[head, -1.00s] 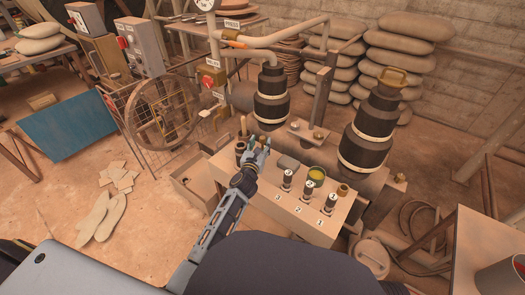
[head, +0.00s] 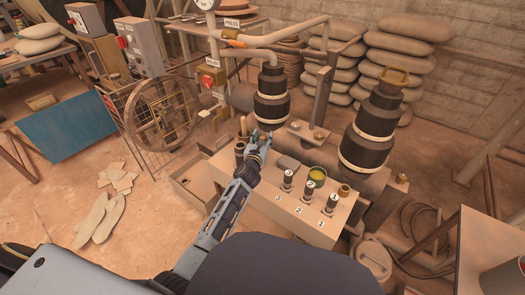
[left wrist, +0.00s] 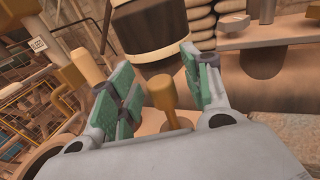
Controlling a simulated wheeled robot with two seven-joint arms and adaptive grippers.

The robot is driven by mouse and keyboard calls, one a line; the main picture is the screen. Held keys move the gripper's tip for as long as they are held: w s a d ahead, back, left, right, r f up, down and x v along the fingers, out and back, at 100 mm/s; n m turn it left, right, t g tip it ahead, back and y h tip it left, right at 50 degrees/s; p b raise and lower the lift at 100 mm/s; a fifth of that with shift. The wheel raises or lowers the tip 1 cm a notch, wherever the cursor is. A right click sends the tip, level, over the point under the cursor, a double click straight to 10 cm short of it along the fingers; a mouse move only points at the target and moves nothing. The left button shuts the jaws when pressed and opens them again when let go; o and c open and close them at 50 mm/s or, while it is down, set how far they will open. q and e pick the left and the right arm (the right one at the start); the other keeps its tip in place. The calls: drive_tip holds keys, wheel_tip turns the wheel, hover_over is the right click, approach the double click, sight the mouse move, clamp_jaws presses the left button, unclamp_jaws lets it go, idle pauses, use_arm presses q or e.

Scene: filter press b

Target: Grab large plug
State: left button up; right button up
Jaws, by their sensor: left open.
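My left gripper (head: 259,143) is open above the back left part of the pale bench box (head: 312,228). In the left wrist view, its green-padded fingers (left wrist: 160,80) stand on both sides of a tan, round-headed peg (left wrist: 163,94), which looks like the plug. A gap shows between the peg and the right finger; contact on the left side cannot be told. The gripper hides the peg in the head view. Three small dark cylinders marked 3 (head: 287,181), 2 (head: 309,190) and 1 (head: 331,203) stand on the box. My right gripper is out of view.
A brass fitting (head: 344,191), a yellow-green bowl (head: 317,174) and a grey block (head: 288,164) are on the box. Dark banded cylinders (head: 271,98) and (head: 368,135) rise behind it. A spoked wheel (head: 162,112) stands at left.

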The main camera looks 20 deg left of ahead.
use_arm(q)
clamp_jaws()
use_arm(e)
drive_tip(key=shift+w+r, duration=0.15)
use_arm(q)
drive_tip(key=shift+r, duration=0.2)
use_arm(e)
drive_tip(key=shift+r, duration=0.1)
use_arm(q)
drive_tip(key=shift+r+p, duration=0.4)
drive_tip(key=shift+r, duration=0.05)
wheel_tip(320, 180, up, 5)
drive_tip(key=p, duration=0.3)
drive_tip(key=shift+r+p, duration=0.2)
drive_tip(key=shift+p, duration=0.15)
drive_tip(key=shift+r+p, duration=0.45)
drive_tip(key=shift+r, duration=0.3)
drive_tip(key=shift+r+p, duration=0.5)
drive_tip(key=shift+r, duration=0.4)
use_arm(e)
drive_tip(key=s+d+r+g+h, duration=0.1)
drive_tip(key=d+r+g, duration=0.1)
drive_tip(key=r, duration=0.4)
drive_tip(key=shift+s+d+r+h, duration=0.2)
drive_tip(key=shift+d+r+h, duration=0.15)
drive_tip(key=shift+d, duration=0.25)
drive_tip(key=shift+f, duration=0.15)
